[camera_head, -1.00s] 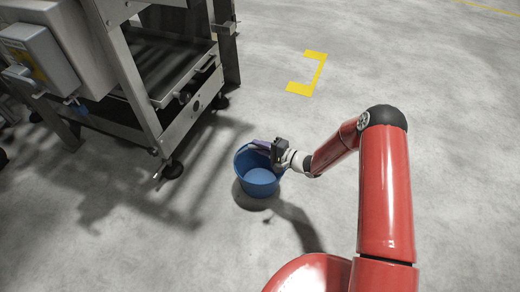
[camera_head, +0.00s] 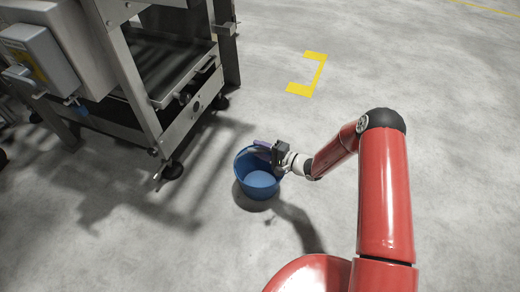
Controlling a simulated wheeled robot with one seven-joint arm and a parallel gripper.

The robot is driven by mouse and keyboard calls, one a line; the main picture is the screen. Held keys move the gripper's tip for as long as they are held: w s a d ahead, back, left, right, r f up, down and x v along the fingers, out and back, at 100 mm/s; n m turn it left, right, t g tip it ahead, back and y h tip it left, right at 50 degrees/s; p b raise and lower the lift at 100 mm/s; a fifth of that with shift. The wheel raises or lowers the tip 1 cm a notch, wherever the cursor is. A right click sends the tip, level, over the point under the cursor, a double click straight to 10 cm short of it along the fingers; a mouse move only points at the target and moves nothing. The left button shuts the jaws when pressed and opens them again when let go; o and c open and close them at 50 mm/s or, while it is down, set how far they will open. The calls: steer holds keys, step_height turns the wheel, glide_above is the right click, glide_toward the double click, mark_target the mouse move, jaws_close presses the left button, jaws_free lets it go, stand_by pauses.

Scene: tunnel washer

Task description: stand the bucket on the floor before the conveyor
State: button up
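The blue bucket (camera_head: 259,186) is upright or nearly so, open end up, on or just above the floor to the right of the conveyor frame's near leg. A dark shadow lies around its base. I cannot tell whether its bottom touches the floor. My gripper (camera_head: 264,150) is at the bucket's far right rim and appears shut on it. The fingertips are small and partly lost against the rim. The conveyor (camera_head: 184,72) stands on metal legs at the upper left.
A grey control box (camera_head: 38,58) is fixed to the machine frame at the left. A yellow floor marking (camera_head: 318,72) lies beyond the bucket.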

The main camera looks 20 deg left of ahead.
steer(key=v, duration=1.1)
steer(key=shift+d, duration=0.25)
steer(key=s+d+r+n+g+h, duration=0.2)
steer(key=s+r+n+g+h, duration=0.15)
steer(key=r, duration=0.65)
steer(key=s+d+r+n+g+h, duration=0.25)
steer(key=s+r, duration=0.25)
steer(key=r, duration=0.6)
steer(key=s+d+r+m+t+h, duration=0.1)
steer(key=s+d+r+t+h, duration=0.6)
steer(key=s+d+r, duration=0.8)
steer(key=s+d+h, duration=0.2)
steer(key=d+h, duration=0.1)
steer(key=shift+m+t, duration=0.4)
steer(key=shift+d+r, duration=0.1)
